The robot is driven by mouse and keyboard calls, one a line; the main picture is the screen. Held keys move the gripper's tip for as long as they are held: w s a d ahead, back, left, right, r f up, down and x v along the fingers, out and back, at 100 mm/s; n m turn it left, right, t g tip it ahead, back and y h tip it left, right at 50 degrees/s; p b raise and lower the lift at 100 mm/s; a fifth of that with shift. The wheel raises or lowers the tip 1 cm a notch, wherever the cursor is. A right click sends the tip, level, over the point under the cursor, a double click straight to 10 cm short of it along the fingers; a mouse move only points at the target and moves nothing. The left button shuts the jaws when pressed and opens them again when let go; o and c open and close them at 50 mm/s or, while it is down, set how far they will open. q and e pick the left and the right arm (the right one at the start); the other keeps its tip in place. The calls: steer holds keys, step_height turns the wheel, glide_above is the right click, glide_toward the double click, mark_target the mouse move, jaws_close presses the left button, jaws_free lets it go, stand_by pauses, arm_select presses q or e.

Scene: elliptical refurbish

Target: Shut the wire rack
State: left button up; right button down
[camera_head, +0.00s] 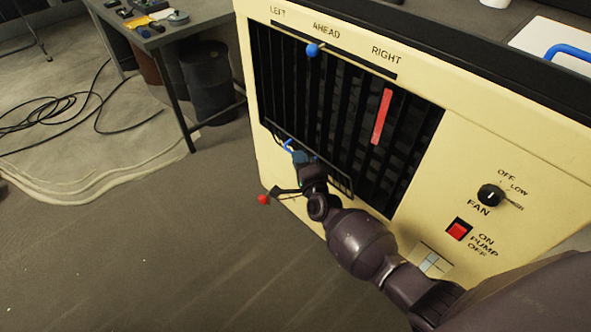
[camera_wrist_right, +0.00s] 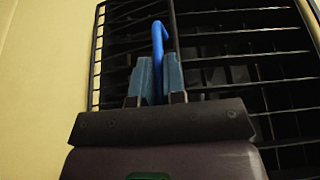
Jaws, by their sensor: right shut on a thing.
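My right gripper (camera_head: 298,155) is shut on this handle, one blue-grey finger on each side. My arm hides part of the rack, and I cannot tell how far it stands out from the cabinet. My left gripper is not in view.
The cream cabinet (camera_head: 420,215) has a blue slider knob (camera_head: 312,49), a fan dial (camera_head: 491,195) and a red pump switch (camera_head: 459,229). A red-tipped lever (camera_head: 263,199) sticks out low.

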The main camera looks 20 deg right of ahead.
mark_target(312, 153)
steer(key=shift+w+d+r+m+g, duration=0.2)
steer(key=shift+d+r+m, duration=0.15)
steer(key=shift+d+m, duration=0.15)
steer(key=shift+w+d+r+m+g, duration=0.2)
steer(key=shift+d+r+m, duration=0.1)
steer(key=shift+d+m, duration=0.2)
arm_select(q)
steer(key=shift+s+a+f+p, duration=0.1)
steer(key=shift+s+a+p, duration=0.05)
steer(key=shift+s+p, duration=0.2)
arm_select(e)
steer(key=shift+w+d+r, duration=0.15)
steer(key=shift+w+d, duration=0.05)
steer(key=shift+d, duration=0.5)
steer(key=shift+d+r, duration=0.1)
steer(key=c, duration=1.2)
jaws_free()
